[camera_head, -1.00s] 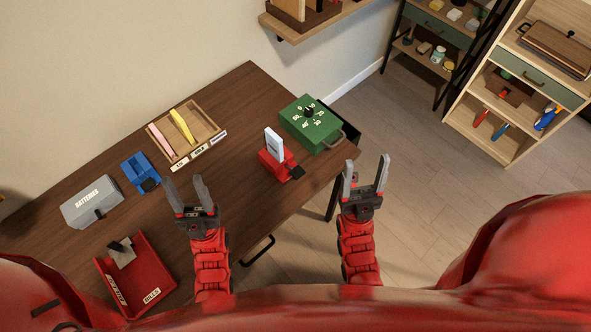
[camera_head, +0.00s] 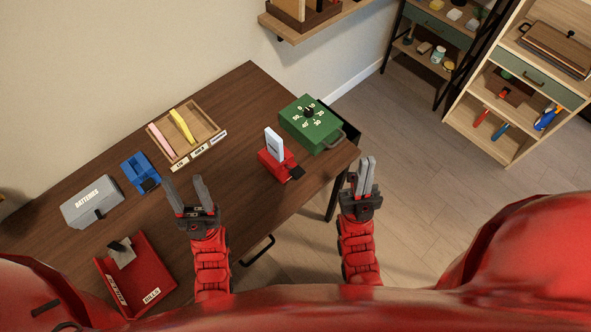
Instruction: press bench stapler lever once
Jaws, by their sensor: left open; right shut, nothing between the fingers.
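Two small devices on the dark wooden desk (camera_head: 262,100) each have a black part at the front, and I cannot tell for certain which is the bench stapler. One is blue (camera_head: 136,168), at the left beside the organiser tray. The other is red (camera_head: 270,170), with a white upright plate, near the desk's right end. My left gripper (camera_head: 185,183) is open and empty, over the desk's front part, to the right of the blue device. My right gripper (camera_head: 367,162) is shut and empty, off the desk's right end, to the right of the red device. Neither gripper touches a device.
A green box with a dial (camera_head: 314,133) stands just behind the red device. A wooden organiser tray (camera_head: 207,128), a grey batteries box (camera_head: 78,212) and a red bills tray (camera_head: 152,268) are also on the desk. Shelves stand at the right.

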